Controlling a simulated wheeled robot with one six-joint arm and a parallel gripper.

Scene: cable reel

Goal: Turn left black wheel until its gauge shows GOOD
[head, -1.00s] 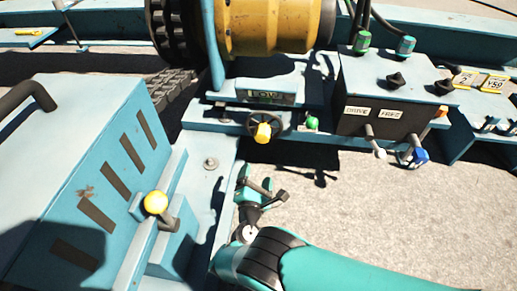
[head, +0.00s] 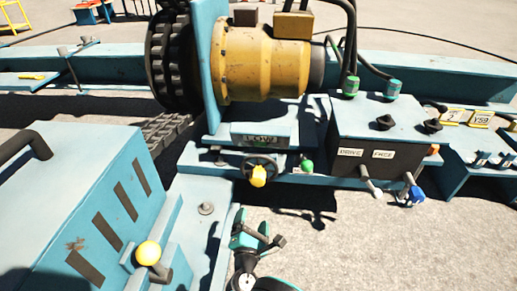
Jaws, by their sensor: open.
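A black hand wheel (head: 246,167) with a yellow knob (head: 258,177) on its rim is mounted on the front of the blue frame. Just above it is a dark gauge plate (head: 263,139); its small lettering seems to read LOW. My gripper (head: 271,236) is open and empty, below the wheel in the picture and apart from it. It is over the gap beside the blue frame. No second black hand wheel shows.
A yellow drum (head: 262,68) stands behind the wheel. A green knob (head: 307,166) is close at its right. A blue control box (head: 375,130) with levers stands further right. At left, a blue cabinet (head: 70,210) and a yellow-knobbed lever (head: 148,253) stand near.

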